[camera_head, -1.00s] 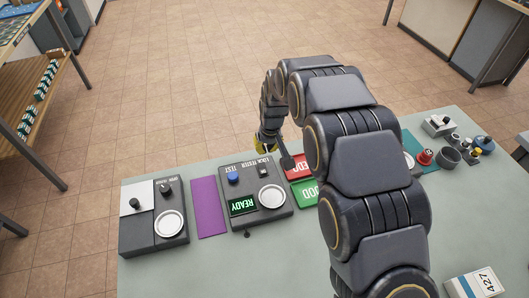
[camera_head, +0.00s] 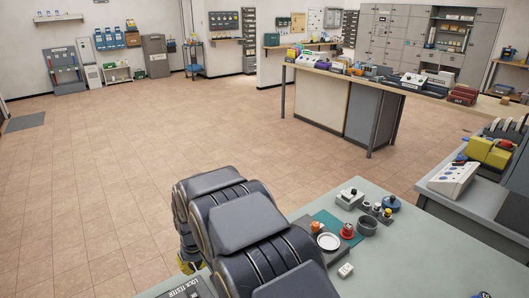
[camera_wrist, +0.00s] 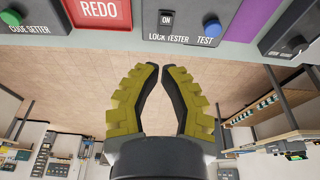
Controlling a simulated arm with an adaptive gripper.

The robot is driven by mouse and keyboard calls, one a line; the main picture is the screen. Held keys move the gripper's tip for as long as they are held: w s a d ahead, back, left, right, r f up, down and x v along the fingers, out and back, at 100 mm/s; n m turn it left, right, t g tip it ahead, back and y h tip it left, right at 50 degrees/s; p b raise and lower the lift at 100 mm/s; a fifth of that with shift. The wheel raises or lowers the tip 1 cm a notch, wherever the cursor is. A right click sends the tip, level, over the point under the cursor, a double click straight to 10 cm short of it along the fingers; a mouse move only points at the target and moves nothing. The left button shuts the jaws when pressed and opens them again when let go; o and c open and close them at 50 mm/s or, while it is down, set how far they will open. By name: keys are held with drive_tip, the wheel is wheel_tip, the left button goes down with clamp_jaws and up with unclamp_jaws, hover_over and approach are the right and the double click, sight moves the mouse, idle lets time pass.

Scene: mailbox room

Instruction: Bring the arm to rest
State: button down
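My gripper (camera_wrist: 161,66) has olive fingers with black inner pads. In the wrist view its fingertips are together with nothing between them, and tan floor shows behind. In the head view only a bit of its yellow (camera_head: 187,262) shows beside my dark arm, which hides the rest. The lock tester (camera_wrist: 185,32), with an ON switch and a blue test button (camera_wrist: 209,27), is beyond the fingertips in the wrist view. The red REDO tray (camera_wrist: 98,10) is beside it. My gripper looks apart from both.
The workbench (camera_head: 397,262) carries a teal mat (camera_head: 327,219), a white dish (camera_head: 328,241), a red button (camera_head: 347,231) and a dark cup (camera_head: 367,225) right of my arm. A side bench (camera_head: 480,200) with a yellow device stands at right. Open tiled floor (camera_head: 130,170) lies beyond.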

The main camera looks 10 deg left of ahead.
drive_tip(key=s+d+r+m, duration=0.1)
drive_tip(key=s+d+r, duration=0.15)
drive_tip(key=d, duration=0.35)
drive_tip(key=s+d+r+m+g+h, duration=0.1)
drive_tip(key=s+d+r+m, duration=0.1)
drive_tip(key=d+r, duration=0.3)
drive_tip(key=s+d+r+m, duration=0.1)
drive_tip(key=s+d+r, duration=0.1)
drive_tip(key=d, duration=0.5)
drive_tip(key=s+d+r+m+g, duration=0.1)
drive_tip(key=s+d+m, duration=0.1)
drive_tip(key=s+d, duration=0.4)
drive_tip(key=s+d+r+m+g+h, duration=0.1)
drive_tip(key=s+d, duration=0.6)
drive_tip(key=s, duration=0.8)
drive_tip(key=shift+s+d+r+m+g, duration=0.35)
drive_tip(key=shift+r+m, duration=0.2)
drive_tip(key=shift+m, duration=0.35)
